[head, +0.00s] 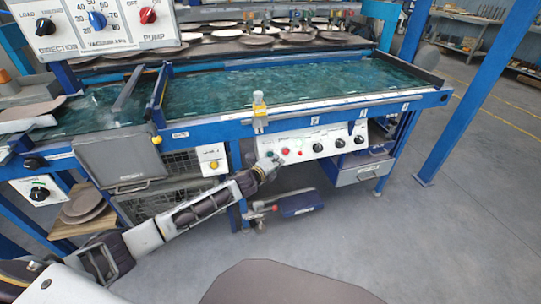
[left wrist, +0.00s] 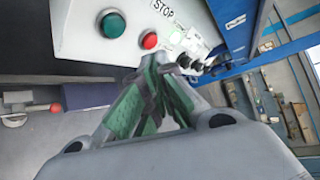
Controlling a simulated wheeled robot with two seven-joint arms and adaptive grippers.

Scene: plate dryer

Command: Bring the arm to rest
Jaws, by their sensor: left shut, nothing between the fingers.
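My left arm (head: 190,216) reaches in from the lower left. My left gripper (head: 274,160) is at the left end of the white control panel (head: 318,146) under the front edge of the plate dryer. In the left wrist view the gripper (left wrist: 160,62) is shut with nothing between its green-padded fingers. The fingertips are close to the panel, just below the red button (left wrist: 150,40). A green button (left wrist: 113,24) is to the left of it. I cannot tell whether the tips touch the panel. My right gripper is in neither view.
The blue-framed dryer (head: 300,112) has a teal bed (head: 290,82), with several plates (head: 257,40) at the back. A grey drawer box (head: 362,172) hangs at its right. A blue post (head: 460,90) stands at right. The grey floor in front is clear.

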